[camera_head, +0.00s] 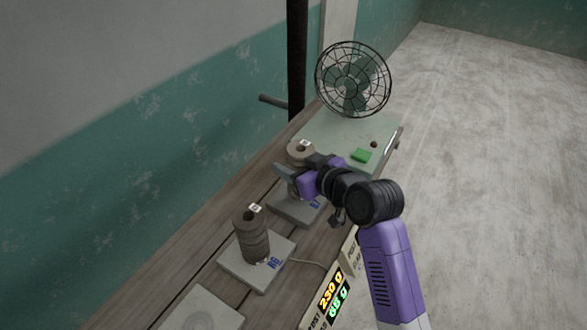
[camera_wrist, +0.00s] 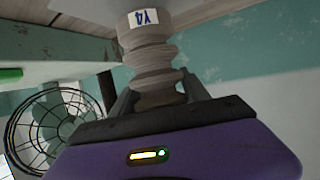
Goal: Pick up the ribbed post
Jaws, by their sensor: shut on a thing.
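A ribbed grey-brown clay post (camera_head: 299,150) with a small white label stands upright between my gripper's jaws, over the farther grey scale (camera_head: 288,209). My gripper (camera_head: 296,181) reaches in from the right and is shut on this post. In the wrist view the fingers (camera_wrist: 159,95) close on either side of the ribbed post (camera_wrist: 152,55), and its label shows upside down. Whether its base touches the scale is hidden by my gripper. A second, darker ridged post (camera_head: 251,238), also labelled, stands upright on the nearer scale (camera_head: 240,271).
A wire-cage fan (camera_head: 353,79) stands at the far end. A lit display (camera_head: 331,291) sits at the bench's front edge. A pale slab (camera_head: 203,312) lies at the near end.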

